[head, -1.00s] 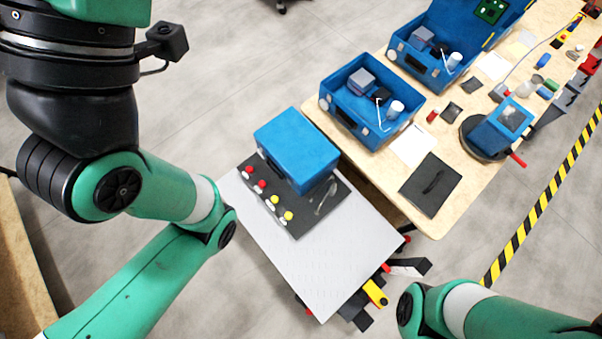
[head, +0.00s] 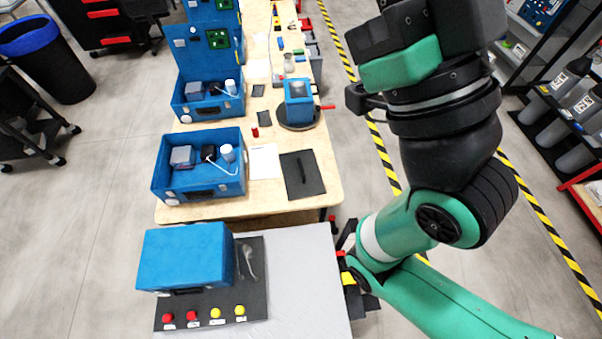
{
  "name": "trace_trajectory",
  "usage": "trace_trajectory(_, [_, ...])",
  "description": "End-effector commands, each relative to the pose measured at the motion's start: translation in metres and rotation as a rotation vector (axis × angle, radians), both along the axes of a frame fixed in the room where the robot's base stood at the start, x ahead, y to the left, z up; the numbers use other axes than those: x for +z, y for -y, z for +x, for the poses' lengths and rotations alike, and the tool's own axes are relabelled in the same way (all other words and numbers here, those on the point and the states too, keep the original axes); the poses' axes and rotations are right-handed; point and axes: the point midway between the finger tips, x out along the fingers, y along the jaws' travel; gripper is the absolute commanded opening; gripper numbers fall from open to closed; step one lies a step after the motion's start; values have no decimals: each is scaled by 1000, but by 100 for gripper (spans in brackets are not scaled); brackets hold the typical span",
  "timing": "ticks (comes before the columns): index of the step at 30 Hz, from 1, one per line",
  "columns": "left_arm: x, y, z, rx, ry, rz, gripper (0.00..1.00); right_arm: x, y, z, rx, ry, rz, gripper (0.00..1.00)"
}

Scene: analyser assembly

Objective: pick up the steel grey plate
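A dark grey square plate (head: 302,174) with a black bar-shaped handle lies flat at the near right corner of the wooden table. It is fully visible and nothing touches it from above. A second dark grey plate (head: 252,292) lies on the light grey worktop, partly covered by a blue box. My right arm comes in at the right, bends beside the worktop's right edge and runs out of the picture at the lower right. Its gripper is out of view. My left arm and gripper are out of view.
The wooden table (head: 220,212) carries open blue cases (head: 199,187), white paper (head: 264,162) and a blue device on a dark round base (head: 298,112). The light grey worktop (head: 305,265) stands in front, with red and yellow buttons on its dark plate. Black and yellow parts stick out at its right edge.

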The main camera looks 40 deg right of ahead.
Motion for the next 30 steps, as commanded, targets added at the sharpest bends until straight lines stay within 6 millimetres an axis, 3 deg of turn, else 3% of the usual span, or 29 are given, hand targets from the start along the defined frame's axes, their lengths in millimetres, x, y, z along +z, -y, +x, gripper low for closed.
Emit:
trace_trajectory(9, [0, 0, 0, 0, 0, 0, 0, 0, 0, 0, 0, 0, 0, 0])
trace_trajectory(19, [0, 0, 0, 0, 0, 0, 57, 0, 0, 0, 0, 0, 0, 0])
trace_trajectory(30, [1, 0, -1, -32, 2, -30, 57, 0, 0, 0, 0, 0, 0, 0])
